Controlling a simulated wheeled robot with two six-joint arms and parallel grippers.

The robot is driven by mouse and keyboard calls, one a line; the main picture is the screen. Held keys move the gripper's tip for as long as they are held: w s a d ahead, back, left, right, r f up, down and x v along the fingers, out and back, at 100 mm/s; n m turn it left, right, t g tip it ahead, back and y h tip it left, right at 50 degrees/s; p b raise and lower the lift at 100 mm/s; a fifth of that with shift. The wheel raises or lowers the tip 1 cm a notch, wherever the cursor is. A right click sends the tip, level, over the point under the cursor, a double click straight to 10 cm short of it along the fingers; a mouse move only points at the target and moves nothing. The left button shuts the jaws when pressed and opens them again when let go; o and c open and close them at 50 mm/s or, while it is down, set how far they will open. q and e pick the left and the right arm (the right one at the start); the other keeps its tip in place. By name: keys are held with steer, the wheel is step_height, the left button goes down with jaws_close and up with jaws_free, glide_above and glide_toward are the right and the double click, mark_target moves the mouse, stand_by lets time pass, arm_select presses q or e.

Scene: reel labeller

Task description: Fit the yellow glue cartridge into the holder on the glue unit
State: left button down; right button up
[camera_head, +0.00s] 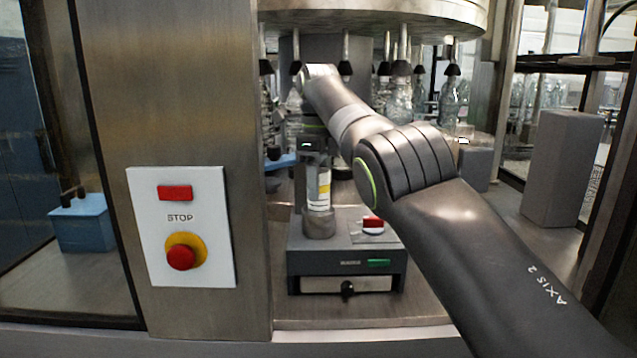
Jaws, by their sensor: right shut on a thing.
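The yellow glue cartridge (319,190) stands upright and shows as a pale cylinder with a yellow patch on its label. My right gripper (315,158) is shut on its upper part, coming down from above. The cartridge's lower end meets the grey round holder (319,224) on top of the glue unit (306,262). I cannot tell how deep it sits in the holder. The glue unit is a dark grey box with a green label and a pale front drawer with a black knob. My left gripper is not in view.
A red-topped white part (373,225) sits on the unit, right of the holder. A steel post with a STOP panel (194,227) stands on the left. Glass bottles (398,100) hang under the carousel behind. A grey block (562,168) stands at right; a blue box (81,224) at far left.

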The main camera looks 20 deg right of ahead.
steer(key=shift+f, duration=0.3)
steer(key=o, duration=1.2)
step_height(320, 180, up, 18)
steer(key=p, duration=1.7)
steer(key=shift+f, duration=0.25)
